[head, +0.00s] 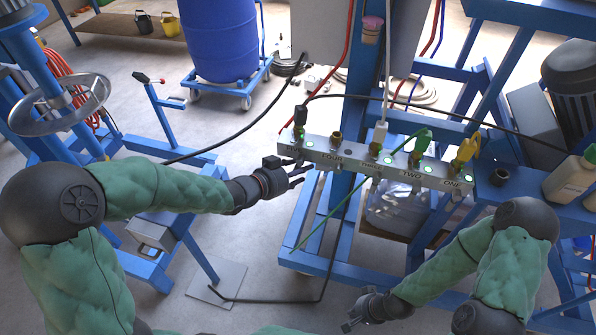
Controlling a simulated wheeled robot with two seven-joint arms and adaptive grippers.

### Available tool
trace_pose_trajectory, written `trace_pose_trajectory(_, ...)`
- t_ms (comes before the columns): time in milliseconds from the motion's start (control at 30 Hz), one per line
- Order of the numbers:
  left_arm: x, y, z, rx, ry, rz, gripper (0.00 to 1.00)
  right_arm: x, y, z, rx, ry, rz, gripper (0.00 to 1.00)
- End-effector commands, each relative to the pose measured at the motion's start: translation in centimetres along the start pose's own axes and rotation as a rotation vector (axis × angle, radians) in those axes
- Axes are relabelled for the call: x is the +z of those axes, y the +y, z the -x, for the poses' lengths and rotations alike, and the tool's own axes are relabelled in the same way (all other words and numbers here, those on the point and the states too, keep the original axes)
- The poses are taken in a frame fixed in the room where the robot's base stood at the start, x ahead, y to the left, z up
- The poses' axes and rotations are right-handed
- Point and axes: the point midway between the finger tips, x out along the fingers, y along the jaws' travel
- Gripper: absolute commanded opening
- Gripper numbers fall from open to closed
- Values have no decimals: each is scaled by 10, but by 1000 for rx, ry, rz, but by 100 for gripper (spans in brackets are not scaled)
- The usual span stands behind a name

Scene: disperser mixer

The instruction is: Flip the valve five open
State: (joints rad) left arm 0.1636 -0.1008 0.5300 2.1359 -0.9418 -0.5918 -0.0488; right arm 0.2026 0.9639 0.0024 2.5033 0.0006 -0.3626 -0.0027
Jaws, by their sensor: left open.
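A grey manifold bar (350,160) with round green lights is fixed to a blue frame. Labels FOUR, TWO and ONE are readable along it. The left-end label is partly hidden and looks like FIVE. A dark fitting with a black hose (300,117) stands above that left end. My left gripper (304,173) is open, its fingers just at and below the manifold's left end. The handle of valve five is hidden or too small to make out, and I cannot tell whether it is touched. My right gripper (352,316) is low near the floor, away from the manifold.
A yellow fitting (466,148) and a green fitting (422,140) rise from the manifold's right part. A blue drum (222,40) stands on a wheeled dolly behind. A handwheel (62,104) is at left.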

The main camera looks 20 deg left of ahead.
Motion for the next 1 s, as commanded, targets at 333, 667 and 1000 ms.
trace_pose_trajectory(333,0,0,0,0,0,0,0,0,0,0,0,0,0,0)
trace_pose_trajectory(667,-1,3,-1,23,60,94,0,0,-4,10,0,0,0,0)
trace_pose_trajectory(1000,-5,8,-5,57,160,230,0,0,-5,13,0,0,0,0)
